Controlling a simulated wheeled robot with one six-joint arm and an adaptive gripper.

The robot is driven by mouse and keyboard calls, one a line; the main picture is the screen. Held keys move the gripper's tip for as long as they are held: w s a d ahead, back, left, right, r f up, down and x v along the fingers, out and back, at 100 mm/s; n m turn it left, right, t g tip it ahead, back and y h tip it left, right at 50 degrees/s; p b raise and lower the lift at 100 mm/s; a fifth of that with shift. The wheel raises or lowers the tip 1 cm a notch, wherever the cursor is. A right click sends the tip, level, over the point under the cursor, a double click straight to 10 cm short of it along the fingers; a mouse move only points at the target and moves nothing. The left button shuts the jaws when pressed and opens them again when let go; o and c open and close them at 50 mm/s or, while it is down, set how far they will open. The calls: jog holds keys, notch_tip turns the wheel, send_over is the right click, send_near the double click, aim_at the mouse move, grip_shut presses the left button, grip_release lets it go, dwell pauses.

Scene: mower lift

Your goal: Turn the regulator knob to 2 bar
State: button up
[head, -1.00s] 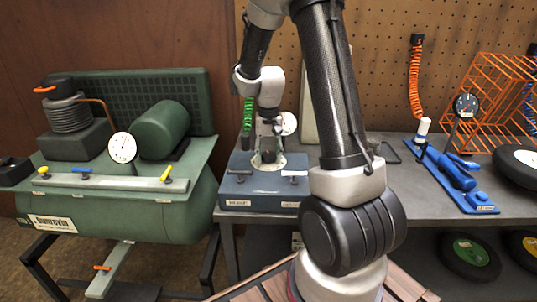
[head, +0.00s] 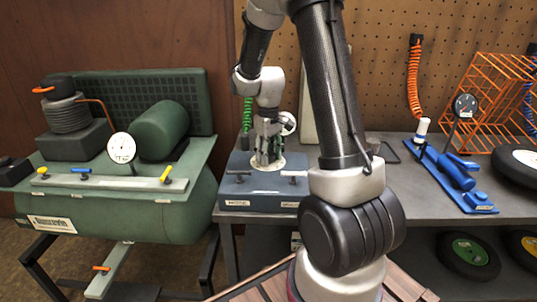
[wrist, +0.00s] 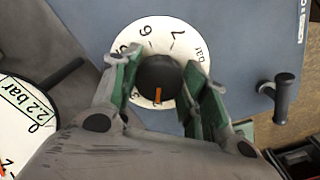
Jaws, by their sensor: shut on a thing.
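In the wrist view, the dark round regulator knob (wrist: 160,78) has an orange pointer line directed toward the bottom of the picture. My gripper (wrist: 158,85) is shut on the knob, with a green-padded finger on each side. A gauge (wrist: 22,105) at the left edge carries a "2.2 bar" label and is partly cut off. In the head view, my gripper (head: 266,160) points down over the blue-grey regulator block (head: 250,188).
A dark lever handle (wrist: 284,98) stands right of the dial. In the head view, a green compressor (head: 120,210) with its own gauge (head: 121,147) is at left. A blue tool (head: 455,175) and orange rack (head: 510,95) are on the grey bench at right.

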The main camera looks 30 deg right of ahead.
dwell(0.3)
jog(key=o, duration=1)
notch_tip(320, 180, up, 12)
dwell(0.5)
